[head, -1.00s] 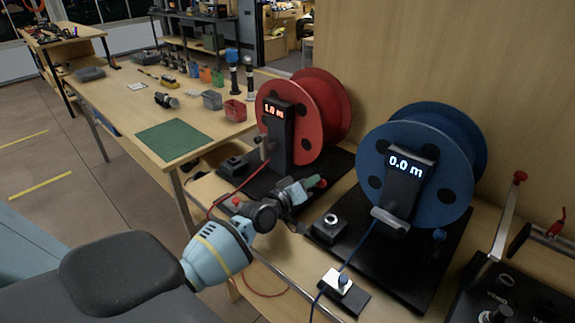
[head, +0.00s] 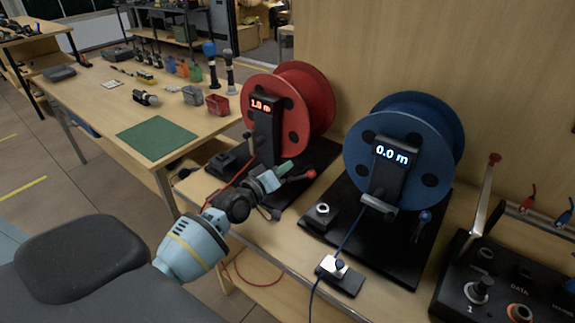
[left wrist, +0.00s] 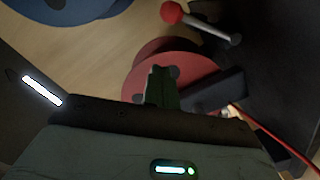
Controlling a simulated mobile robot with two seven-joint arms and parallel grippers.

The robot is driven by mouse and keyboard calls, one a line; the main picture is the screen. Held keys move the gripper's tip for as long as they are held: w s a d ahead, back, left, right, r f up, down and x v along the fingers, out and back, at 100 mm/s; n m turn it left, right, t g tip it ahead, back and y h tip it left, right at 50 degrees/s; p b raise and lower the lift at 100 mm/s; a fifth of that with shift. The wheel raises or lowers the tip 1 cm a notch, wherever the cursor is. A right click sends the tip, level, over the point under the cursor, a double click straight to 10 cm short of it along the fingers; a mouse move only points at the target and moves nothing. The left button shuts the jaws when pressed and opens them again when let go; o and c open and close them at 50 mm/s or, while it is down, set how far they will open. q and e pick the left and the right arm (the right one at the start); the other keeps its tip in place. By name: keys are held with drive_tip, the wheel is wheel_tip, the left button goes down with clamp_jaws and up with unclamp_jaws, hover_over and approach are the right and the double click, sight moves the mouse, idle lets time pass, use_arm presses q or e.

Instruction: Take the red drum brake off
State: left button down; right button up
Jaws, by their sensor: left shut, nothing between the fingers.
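The red drum (head: 305,105) stands on a black base and its display reads 1.0 m. A short lever with a red knob (head: 310,174), which looks like its brake, sticks out low at the drum's front right. The lever and knob (left wrist: 172,12) also show at the top of the left wrist view, lying at a slant. My left gripper (head: 285,167) is shut and empty, just left of the knob and apart from it. Its closed fingers (left wrist: 159,85) cover part of the red drum (left wrist: 185,62) in the left wrist view. My right gripper is out of view.
A blue drum (head: 440,120) reading 0.0 m stands to the right, with a blue-knobbed lever (head: 424,218). A control panel (head: 500,285) with an upright red-tipped lever is at the far right. A red cable (head: 232,183) runs near my left gripper. A workbench (head: 100,105) stands behind left.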

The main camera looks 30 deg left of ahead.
use_arm(q)
drive_tip(key=s, duration=0.6)
drive_tip(key=shift+s+a+r, duration=0.2)
drive_tip(key=shift+s, duration=0.1)
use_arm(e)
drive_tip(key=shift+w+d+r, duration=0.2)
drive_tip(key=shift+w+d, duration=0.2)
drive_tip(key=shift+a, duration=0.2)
use_arm(q)
drive_tip(key=shift+f, duration=0.1)
